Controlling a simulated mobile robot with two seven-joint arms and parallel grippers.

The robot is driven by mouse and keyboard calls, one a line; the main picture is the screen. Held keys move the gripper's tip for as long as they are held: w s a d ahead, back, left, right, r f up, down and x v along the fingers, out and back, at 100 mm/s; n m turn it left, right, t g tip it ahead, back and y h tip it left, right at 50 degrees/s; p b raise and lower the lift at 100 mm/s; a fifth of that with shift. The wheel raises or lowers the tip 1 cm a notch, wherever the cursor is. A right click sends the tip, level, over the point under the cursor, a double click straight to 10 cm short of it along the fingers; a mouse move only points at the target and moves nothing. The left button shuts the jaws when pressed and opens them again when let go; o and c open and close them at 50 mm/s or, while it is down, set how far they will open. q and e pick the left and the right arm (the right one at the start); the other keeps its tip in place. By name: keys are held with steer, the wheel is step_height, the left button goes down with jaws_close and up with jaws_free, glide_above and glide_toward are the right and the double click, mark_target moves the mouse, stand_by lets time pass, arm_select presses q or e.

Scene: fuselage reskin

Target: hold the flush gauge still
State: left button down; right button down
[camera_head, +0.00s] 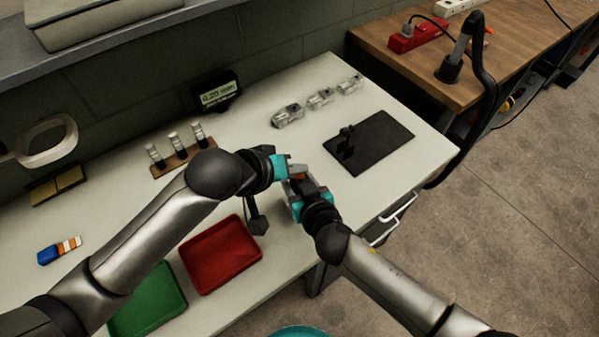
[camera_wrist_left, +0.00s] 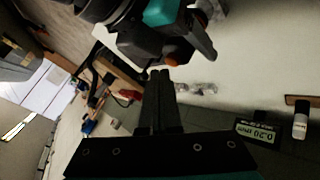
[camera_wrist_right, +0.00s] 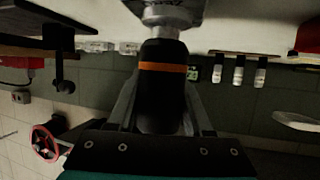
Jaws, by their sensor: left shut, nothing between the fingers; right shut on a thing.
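The flush gauge, a dark cylinder with an orange band (camera_wrist_right: 162,67), is between the fingers of my right gripper (camera_wrist_right: 160,112). A bright metal neck and head show at its far end in the right wrist view. In the head view my right gripper (camera_head: 299,188) is over the table's front part, and only a small orange bit of the gauge (camera_head: 300,178) shows. My left gripper (camera_head: 301,170) is just beside it, shut and empty; its closed fingers (camera_wrist_left: 160,100) show in the left wrist view. I cannot tell whether it touches the gauge.
A readout (camera_head: 217,93) stands at the wall. A dark mat (camera_head: 385,140) with a black stand lies right. A red tray (camera_head: 221,254) and a green tray (camera_head: 150,303) lie front left. A wooden rack (camera_head: 183,158) and clear blocks (camera_head: 320,98) stand behind my grippers.

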arm_select(q)
steer(key=shift+f, duration=0.7)
stand_by(0.8)
steer(key=shift+r, duration=0.95)
steer(key=shift+r, duration=2.5)
arm_select(e)
steer(key=shift+c, duration=1.2)
jaws_free()
